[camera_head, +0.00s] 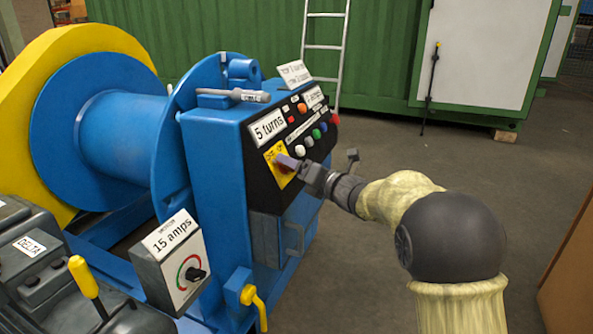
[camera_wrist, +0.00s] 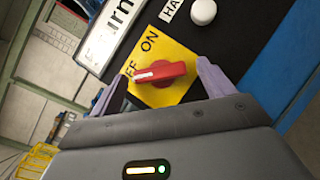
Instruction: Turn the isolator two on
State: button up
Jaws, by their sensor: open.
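A red rotary switch (camera_wrist: 160,73) sits on a yellow plate (camera_wrist: 182,52) marked OFF and ON in the wrist view. Its white mark lies at its left end, on the OFF side. I cannot read a label naming it isolator two. My gripper (camera_wrist: 162,85) is open, with one purple finger on each side of the red handle; I cannot tell whether they touch it. In the head view my gripper (camera_head: 291,164) is at the yellow plate (camera_head: 276,153) on the blue machine's black panel, and it hides the switch.
Several coloured buttons (camera_head: 316,134) and white label plates, one reading "5 turns" (camera_head: 268,127), are on the panel close to the gripper. A grey box marked "15 amps" (camera_head: 152,272) with a black knob stands lower left. The floor right of the machine is clear.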

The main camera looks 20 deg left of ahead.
jog(key=shift+w+a, duration=0.15)
jog(key=shift+a, duration=0.1)
jog(key=c, duration=1)
